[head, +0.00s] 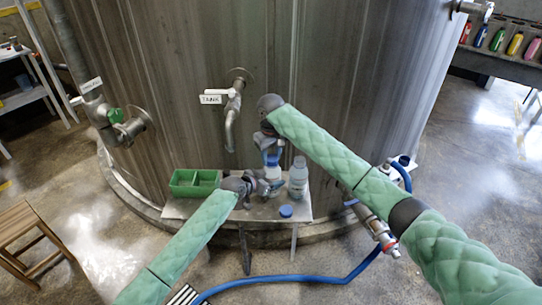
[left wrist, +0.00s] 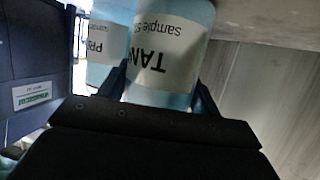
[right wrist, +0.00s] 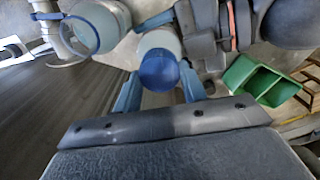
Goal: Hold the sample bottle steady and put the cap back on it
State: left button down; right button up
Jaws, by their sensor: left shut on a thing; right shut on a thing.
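The sample bottle (head: 272,173), labelled "TANK Sample", stands at the small shelf below the tank tap. My left gripper (head: 256,184) is shut on its body from the left; the label (left wrist: 162,50) shows between the fingers in the left wrist view. My right gripper (head: 270,147) is above the bottle, shut on a blue cap (right wrist: 159,70). The cap is over the bottle's top in the right wrist view; I cannot tell whether it touches or is seated on the neck.
A second bottle (head: 298,178) stands close to the right, its mouth appearing open. A loose blue cap (head: 286,211) lies at the shelf's (head: 230,212) front. A green divided tray (head: 195,182) is at left. The tank tap (head: 231,115) hangs above; a blue hose (head: 300,279) runs below.

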jog(key=m, duration=0.6)
jog(key=shift+m, duration=0.4)
jog(key=m, duration=0.6)
jog(key=shift+m, duration=0.4)
jog(key=m, duration=0.4)
jog(key=shift+d+m, duration=0.15)
jog(key=shift+m, duration=0.25)
jog(key=m, duration=0.4)
jog(key=o, duration=0.9)
notch_tip(320, 180, up, 3)
jog(key=shift+d+r, duration=0.1)
jog(key=shift+r, duration=0.1)
jog(key=shift+s+r, duration=0.1)
jog(key=shift+r, duration=0.4)
jog(key=shift+c, duration=0.2)
